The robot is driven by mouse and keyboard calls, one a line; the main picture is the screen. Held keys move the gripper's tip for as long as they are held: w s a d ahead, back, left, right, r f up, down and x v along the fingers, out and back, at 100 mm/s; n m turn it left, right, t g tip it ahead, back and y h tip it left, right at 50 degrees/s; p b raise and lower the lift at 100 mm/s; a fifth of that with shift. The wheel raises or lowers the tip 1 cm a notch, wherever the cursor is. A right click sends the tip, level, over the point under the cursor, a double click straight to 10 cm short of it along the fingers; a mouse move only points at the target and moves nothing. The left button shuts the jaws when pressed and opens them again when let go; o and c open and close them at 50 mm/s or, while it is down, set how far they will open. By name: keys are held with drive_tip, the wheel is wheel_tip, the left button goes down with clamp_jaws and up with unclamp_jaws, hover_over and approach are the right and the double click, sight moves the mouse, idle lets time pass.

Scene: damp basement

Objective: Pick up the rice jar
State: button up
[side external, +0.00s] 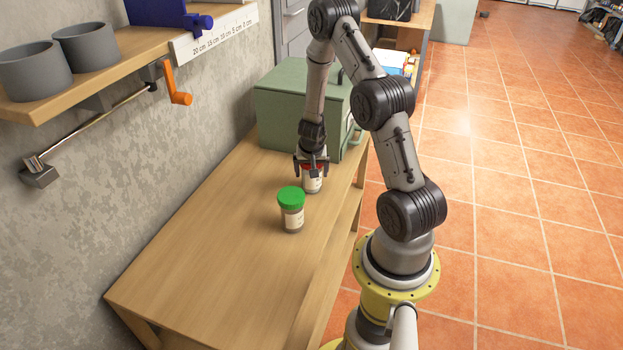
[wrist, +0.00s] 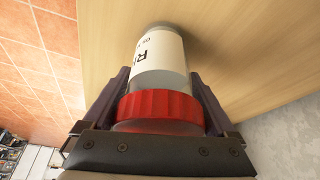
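The jar with a red lid (wrist: 160,107) and a white label starting with "R" (wrist: 158,55) is between the fingers of my gripper (wrist: 162,100) in the wrist view. The fingers lie close against both sides of the lid, and I take them as shut on it. In the side external view the rice jar (side external: 312,184) is upright below my gripper (side external: 312,165), at or just above the wooden table; I cannot tell whether its base touches. The rest of the label is hidden by the curve of the jar.
A jar with a green lid (side external: 291,208) stands on the wooden table (side external: 205,255), just in front of the rice jar. A green box (side external: 285,108) stands behind. A wall shelf (side external: 120,60) holds two grey pots. The table's front left is clear.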

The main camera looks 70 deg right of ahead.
drive_tip(key=c, duration=1.3)
drive_tip(key=shift+r, duration=0.15)
drive_tip(key=shift+r, duration=0.85)
drive_tip(key=s+a+r, duration=0.6)
drive_tip(key=a+r, duration=0.1)
drive_tip(key=s+a+r, duration=0.3)
drive_tip(key=r, duration=0.1)
drive_tip(key=shift+s+a, duration=0.15)
drive_tip(key=shift+a, duration=0.05)
